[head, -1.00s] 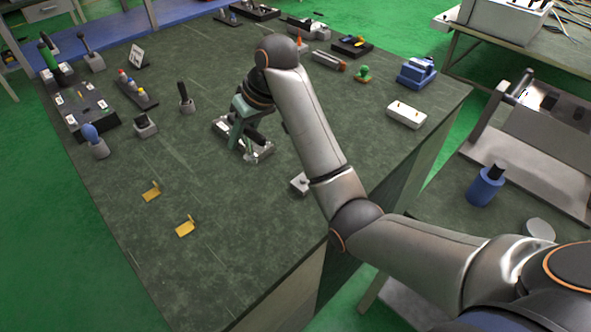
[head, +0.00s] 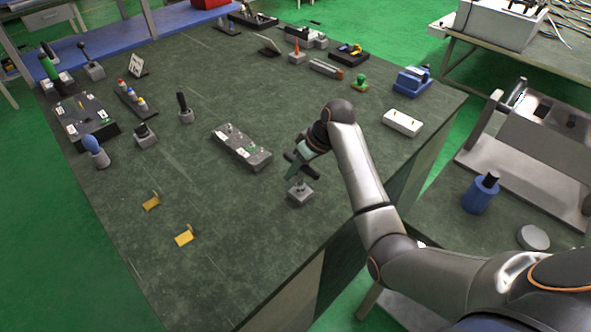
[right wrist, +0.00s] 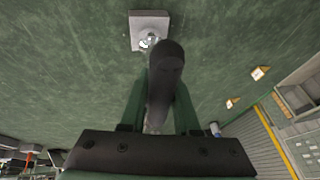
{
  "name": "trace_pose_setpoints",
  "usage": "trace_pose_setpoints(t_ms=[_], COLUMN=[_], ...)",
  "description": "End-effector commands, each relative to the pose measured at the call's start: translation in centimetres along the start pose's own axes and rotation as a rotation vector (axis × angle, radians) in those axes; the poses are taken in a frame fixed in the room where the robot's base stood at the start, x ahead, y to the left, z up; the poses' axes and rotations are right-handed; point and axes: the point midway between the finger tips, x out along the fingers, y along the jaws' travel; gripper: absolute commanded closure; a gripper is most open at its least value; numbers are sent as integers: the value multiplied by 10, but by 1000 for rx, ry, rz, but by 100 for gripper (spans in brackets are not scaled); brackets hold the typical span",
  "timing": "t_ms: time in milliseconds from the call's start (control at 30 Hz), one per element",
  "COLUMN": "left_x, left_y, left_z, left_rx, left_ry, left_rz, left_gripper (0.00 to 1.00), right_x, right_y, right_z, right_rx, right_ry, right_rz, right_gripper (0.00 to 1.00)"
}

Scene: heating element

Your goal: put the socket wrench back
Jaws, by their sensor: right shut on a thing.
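My right gripper (head: 302,166) is over the front-right part of the green bench, just above a small light grey block (head: 300,195). It is shut on the dark socket wrench (right wrist: 165,75), whose rounded black handle lies between the green fingers in the right wrist view. The block also shows there (right wrist: 148,20), with a shiny metal part on it beyond the handle's end. I cannot tell whether the wrench touches the block. The wrench's lower end is hidden. My left gripper is out of view.
A long dark grey fixture (head: 242,148) lies left of the gripper. Two yellow brackets (head: 184,236) lie at front left. A white box (head: 402,123) stands to the right, beyond my arm. Bare bench top lies in front of the fixture.

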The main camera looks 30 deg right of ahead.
Motion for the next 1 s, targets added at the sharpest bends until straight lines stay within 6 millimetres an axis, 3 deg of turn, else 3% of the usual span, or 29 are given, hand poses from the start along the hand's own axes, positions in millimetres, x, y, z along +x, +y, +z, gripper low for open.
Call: trace_pose_setpoints(t_ms=[400,433,667,1000], left_x=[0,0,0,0], left_y=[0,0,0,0], left_z=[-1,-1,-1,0], left_rx=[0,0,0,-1], left_ry=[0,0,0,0], left_rz=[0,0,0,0], left_gripper=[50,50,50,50], right_x=[6,6,6,2], right_y=[2,2,2,1], right_z=[2,2,2,1], right_rx=[0,0,0,0], right_ry=[1,1,1,1], right_rz=[2,1,2,2], right_gripper=[100,68,42,40])
